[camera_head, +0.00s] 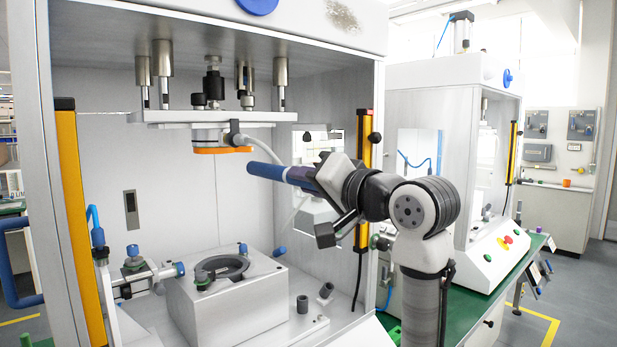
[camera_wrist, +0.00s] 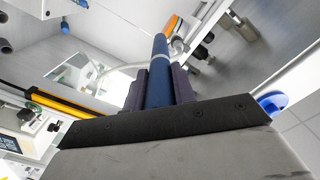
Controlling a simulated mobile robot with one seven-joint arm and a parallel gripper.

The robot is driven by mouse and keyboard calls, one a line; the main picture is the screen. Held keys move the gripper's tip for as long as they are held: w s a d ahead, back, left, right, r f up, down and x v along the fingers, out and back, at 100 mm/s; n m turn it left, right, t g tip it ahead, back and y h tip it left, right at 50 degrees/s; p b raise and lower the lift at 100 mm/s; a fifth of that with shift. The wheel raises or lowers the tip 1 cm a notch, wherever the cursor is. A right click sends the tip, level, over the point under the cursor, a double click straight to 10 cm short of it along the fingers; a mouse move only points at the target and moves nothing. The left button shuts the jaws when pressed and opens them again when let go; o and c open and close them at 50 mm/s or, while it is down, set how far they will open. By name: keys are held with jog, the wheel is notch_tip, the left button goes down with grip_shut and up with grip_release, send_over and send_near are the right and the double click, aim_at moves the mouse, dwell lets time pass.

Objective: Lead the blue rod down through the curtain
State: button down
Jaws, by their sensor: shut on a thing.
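The blue rod (camera_head: 266,171) is held by my gripper (camera_head: 306,180) and points left into the press opening, roughly level in the head view. In the wrist view the rod (camera_wrist: 159,75) stands out from between the dark fingers of my gripper (camera_wrist: 158,88). The light curtain shows as two upright yellow-and-black bars, a left bar (camera_head: 80,225) and a right bar (camera_head: 364,150), at the front of the press. The rod's tip is below and right of the orange part under the press plate. The part of the rod inside the fingers is hidden.
The upper press plate (camera_head: 205,117) hangs above, with an orange piece (camera_head: 222,150) under it. A grey block with a round ring (camera_head: 222,265) stands below on the press bed. A second press (camera_head: 440,110) stands to the right. Free space lies between plate and block.

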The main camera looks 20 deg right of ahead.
jog(key=shift+f+b, duration=7.35)
jog(key=shift+f, duration=5.1)
jog(key=p+v, duration=0.1)
jog(key=v, duration=1.3)
jog(key=shift+p, duration=0.4)
